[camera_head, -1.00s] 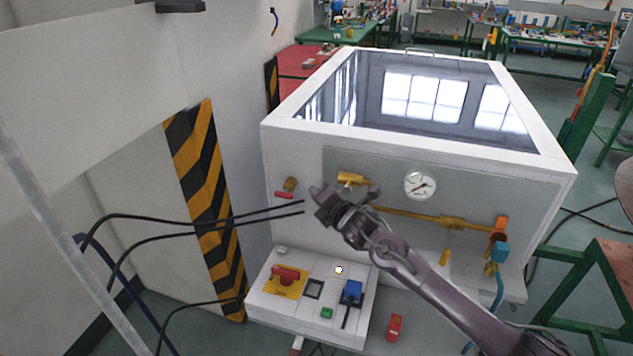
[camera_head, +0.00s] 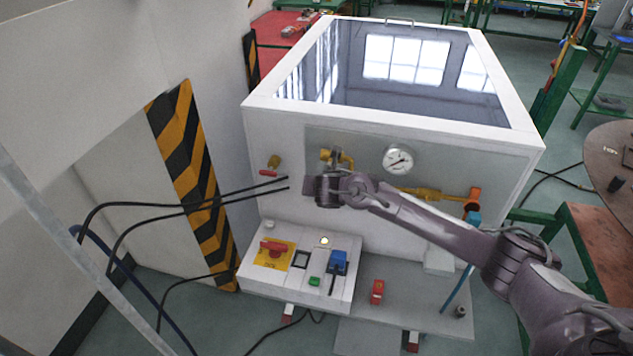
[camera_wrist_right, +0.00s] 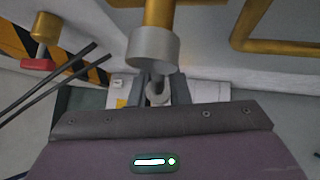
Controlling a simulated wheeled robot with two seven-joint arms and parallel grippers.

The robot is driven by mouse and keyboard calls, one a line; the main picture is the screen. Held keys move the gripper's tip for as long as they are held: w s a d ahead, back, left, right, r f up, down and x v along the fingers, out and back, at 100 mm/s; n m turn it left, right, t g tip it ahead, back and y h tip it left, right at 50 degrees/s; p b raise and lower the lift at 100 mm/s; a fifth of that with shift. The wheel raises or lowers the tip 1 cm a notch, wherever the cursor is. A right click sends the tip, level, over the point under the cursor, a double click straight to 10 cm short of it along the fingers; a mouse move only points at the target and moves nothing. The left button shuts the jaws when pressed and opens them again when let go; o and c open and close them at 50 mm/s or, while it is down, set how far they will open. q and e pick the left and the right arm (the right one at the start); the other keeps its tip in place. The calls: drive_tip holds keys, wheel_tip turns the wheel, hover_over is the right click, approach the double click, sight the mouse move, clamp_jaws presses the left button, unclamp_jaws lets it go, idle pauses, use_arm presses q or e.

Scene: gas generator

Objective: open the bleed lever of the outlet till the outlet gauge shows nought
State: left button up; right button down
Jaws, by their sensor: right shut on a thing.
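The outlet gauge (camera_head: 398,160) is a round white dial on the front panel; its needle is too small to read surely. A brass valve (camera_head: 348,160) sits left of it, partly hidden by my right arm. My right gripper (camera_wrist_right: 155,92) is just below this valve. In the right wrist view a brass stem (camera_wrist_right: 158,12) ends in a grey collar (camera_wrist_right: 153,47). The jaws are shut on a small grey part under that collar, seemingly the bleed lever (camera_wrist_right: 157,90), mostly hidden. My left gripper is out of view.
A brass valve with a red handle (camera_head: 271,172) is left of my gripper, and two black cables (camera_head: 240,190) run close by. A control box (camera_head: 300,270) with a red switch is below. The yellow pipe (camera_head: 425,193) runs right behind my arm.

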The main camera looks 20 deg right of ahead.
drive_tip(key=shift+s+d+f+n+g+h+p, duration=0.1)
drive_tip(key=shift+s+d+n+g+h+p, duration=0.3)
drive_tip(key=shift+d+g+h, duration=0.2)
drive_tip(key=c, duration=1.4)
unclamp_jaws()
drive_tip(key=shift+o, duration=0.2)
drive_tip(key=v, duration=0.7)
drive_tip(key=shift+s+r, duration=0.25)
drive_tip(key=shift+a, duration=0.1)
